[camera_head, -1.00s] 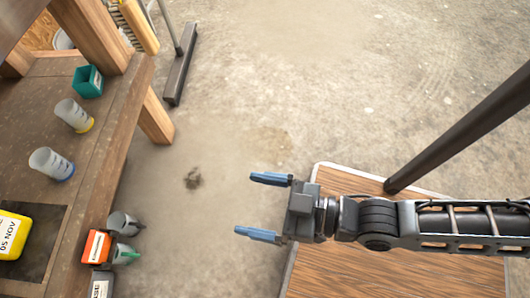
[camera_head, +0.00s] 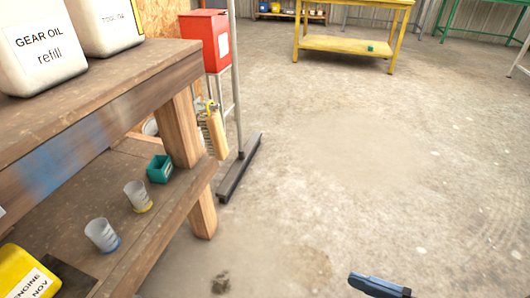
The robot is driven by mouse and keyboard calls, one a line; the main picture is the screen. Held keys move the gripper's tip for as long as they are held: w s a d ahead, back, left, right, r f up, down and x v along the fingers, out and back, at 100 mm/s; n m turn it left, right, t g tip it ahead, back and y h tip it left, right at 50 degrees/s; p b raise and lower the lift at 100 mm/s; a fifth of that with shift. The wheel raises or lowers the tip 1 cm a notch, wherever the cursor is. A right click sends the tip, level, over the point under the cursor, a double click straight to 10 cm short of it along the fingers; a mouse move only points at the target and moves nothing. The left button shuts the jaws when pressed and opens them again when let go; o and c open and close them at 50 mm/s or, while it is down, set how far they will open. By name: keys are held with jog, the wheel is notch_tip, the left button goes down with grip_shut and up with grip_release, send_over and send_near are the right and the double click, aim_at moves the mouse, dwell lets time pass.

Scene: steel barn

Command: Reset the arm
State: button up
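My gripper (camera_head: 380,286) shows only in part at the bottom edge, right of the middle. One blue finger is in view, over the concrete floor. The other finger and the rest of the arm are outside the picture. I cannot tell how far the fingers are apart or whether anything is between them. The visible finger touches nothing that I can see.
A wooden workbench (camera_head: 97,125) stands at left, with white gear oil containers (camera_head: 42,45) on top. Its lower shelf holds two cups, a green bin (camera_head: 160,169) and a yellow container (camera_head: 25,272). A yellow table (camera_head: 350,45) stands far back. The middle floor is clear.

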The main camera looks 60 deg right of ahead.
notch_tip(320, 180, up, 22)
jog(key=p, duration=2)
jog(key=shift+p, duration=0.4)
jog(key=shift+f, duration=0.1)
